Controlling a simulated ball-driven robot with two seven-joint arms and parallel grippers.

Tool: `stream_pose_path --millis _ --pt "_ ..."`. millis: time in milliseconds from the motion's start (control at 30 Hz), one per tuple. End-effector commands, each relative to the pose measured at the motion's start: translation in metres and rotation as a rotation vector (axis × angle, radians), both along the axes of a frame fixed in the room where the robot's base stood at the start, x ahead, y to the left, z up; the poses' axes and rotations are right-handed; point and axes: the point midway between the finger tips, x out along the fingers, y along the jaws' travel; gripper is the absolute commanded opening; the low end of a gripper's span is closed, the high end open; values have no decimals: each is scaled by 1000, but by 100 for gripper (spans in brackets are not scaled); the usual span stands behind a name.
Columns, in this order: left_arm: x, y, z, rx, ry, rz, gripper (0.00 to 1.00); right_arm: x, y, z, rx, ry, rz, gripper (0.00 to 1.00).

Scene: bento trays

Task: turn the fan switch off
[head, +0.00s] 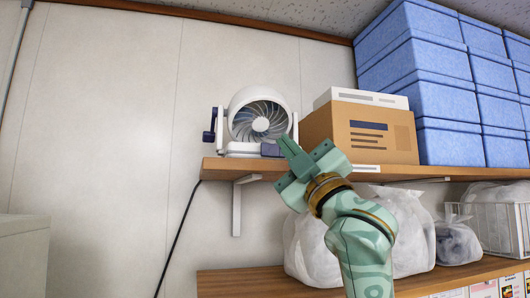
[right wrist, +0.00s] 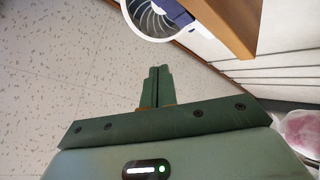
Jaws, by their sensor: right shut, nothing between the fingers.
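The white fan (head: 260,121) stands at the left end of the upper wooden shelf, its round grille facing me. A dark blue block (head: 270,149) sits low on its right side. A dark blue knob-like part (head: 210,130) sticks out at its left. I cannot tell for sure which is the switch, or its state. My right gripper (head: 283,139) is shut and empty, with its fingertips close to the fan's lower right; I cannot tell whether they touch it. In the right wrist view the shut fingers (right wrist: 159,70) point towards the fan (right wrist: 152,22), with a gap in the picture. My left gripper is not in view.
A cardboard box (head: 360,132) stands right of the fan on the shelf (head: 222,168). Blue boxes (head: 440,90) are stacked at the right. White bags (head: 310,250) lie on the lower shelf (head: 240,284). A black cable (head: 178,240) hangs at the left. The wall left of the fan is clear.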

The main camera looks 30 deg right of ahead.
Motion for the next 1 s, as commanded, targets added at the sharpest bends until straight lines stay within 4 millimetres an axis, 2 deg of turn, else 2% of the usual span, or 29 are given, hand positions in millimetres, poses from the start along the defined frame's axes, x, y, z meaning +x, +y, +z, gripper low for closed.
stream_pose_path --millis 200,400,1000 --pt "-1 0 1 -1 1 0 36 31 -3 0 1 2 0 0" --pt "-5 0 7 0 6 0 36 49 -5 1 1 1 -1 0" --pt "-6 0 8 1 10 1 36 54 -6 0 0 -1 0 0"
